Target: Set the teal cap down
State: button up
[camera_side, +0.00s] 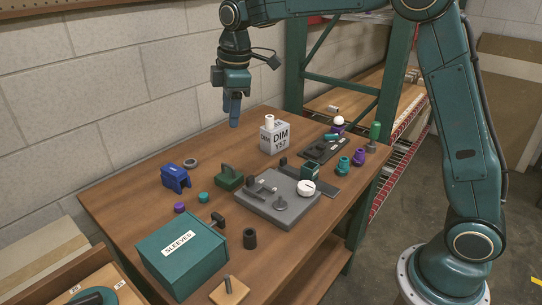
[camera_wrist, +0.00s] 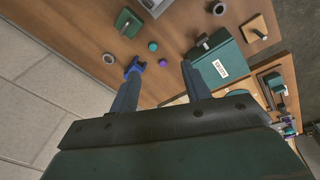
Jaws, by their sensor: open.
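The small teal cap (camera_side: 203,197) lies on the wooden table, and it also shows in the wrist view (camera_wrist: 152,46). A small purple cap (camera_side: 180,208) lies close beside it, apart from it, and it shows in the wrist view (camera_wrist: 163,63). My gripper (camera_side: 235,112) hangs well above the table near its back edge, by the wall. Its two fingers are apart in the wrist view (camera_wrist: 160,78), with nothing between them. It touches neither cap.
A blue bracket (camera_side: 174,180), a grey ring (camera_side: 190,163) and a green block (camera_side: 230,179) stand around the caps. A teal SLEEVES box (camera_side: 182,252) is at the front. A grey plate (camera_side: 265,210) and the DIM box (camera_side: 274,138) are to the right. The back-left tabletop is clear.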

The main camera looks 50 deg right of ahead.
jog(key=s+d+r+m+t, duration=0.1)
jog(key=s+r+m, duration=0.2)
jog(key=s, duration=0.6)
jog(key=s+d+r+m+t, duration=0.1)
jog(key=s+d+r+m, duration=0.15)
jog(key=s, duration=0.55)
jog(key=s+f+m, duration=0.2)
jog(key=s+m, duration=0.1)
jog(key=s, duration=0.5)
jog(key=s+f+m+t, duration=0.1)
jog(key=s+f+m, duration=0.2)
jog(key=s, duration=0.5)
jog(key=shift+d+t, duration=0.3)
